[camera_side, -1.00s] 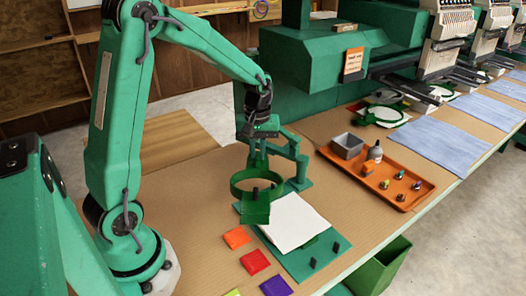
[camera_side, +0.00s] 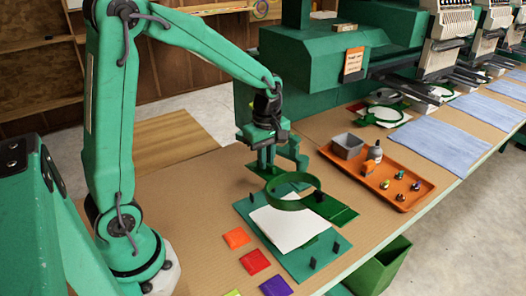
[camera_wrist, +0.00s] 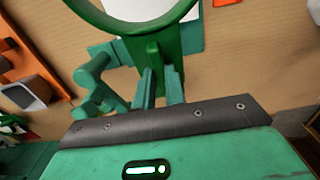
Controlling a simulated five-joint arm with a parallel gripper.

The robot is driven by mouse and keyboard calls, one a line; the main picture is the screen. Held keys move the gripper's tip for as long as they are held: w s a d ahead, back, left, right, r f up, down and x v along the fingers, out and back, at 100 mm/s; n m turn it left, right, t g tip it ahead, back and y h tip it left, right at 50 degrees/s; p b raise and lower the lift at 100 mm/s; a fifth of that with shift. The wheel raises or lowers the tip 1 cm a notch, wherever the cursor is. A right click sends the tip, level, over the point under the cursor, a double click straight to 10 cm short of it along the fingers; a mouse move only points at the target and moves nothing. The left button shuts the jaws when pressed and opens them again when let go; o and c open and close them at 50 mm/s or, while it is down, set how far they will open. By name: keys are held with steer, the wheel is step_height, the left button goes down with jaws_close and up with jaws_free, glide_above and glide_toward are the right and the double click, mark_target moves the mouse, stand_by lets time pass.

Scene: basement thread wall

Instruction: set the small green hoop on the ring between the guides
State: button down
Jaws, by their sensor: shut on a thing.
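The small green hoop (camera_side: 293,203) hangs in my gripper (camera_side: 270,170) in the side view, above the far part of the white cloth (camera_side: 290,226). A flat green plate (camera_side: 333,210) at the hoop's right appears to belong to it. The cloth lies on a green board (camera_side: 308,268) with black upright guides (camera_side: 336,247). The ring is mostly hidden under the cloth. In the wrist view, my gripper's fingers (camera_wrist: 161,84) are shut on the hoop's green tab (camera_wrist: 158,45); the hoop (camera_wrist: 115,22) is cut off at the top, with white cloth inside it.
Orange (camera_side: 237,238), red (camera_side: 255,261) and purple (camera_side: 276,286) squares lie left of the board. An orange tray (camera_side: 412,200) with a grey box (camera_side: 347,146), a bottle and small items stands at right. A green machine (camera_side: 315,60) stands behind. A green bin (camera_side: 385,268) is beside the table edge.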

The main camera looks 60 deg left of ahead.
steer(key=shift+f, duration=0.15)
steer(key=shift+f, duration=1.6)
steer(key=shift+a, duration=0.3)
steer(key=shift+f, duration=2.2)
stand_by(2.0)
steer(key=c, duration=1.4)
jaws_free()
steer(key=shift+r, duration=0.15)
steer(key=shift+r, duration=3.35)
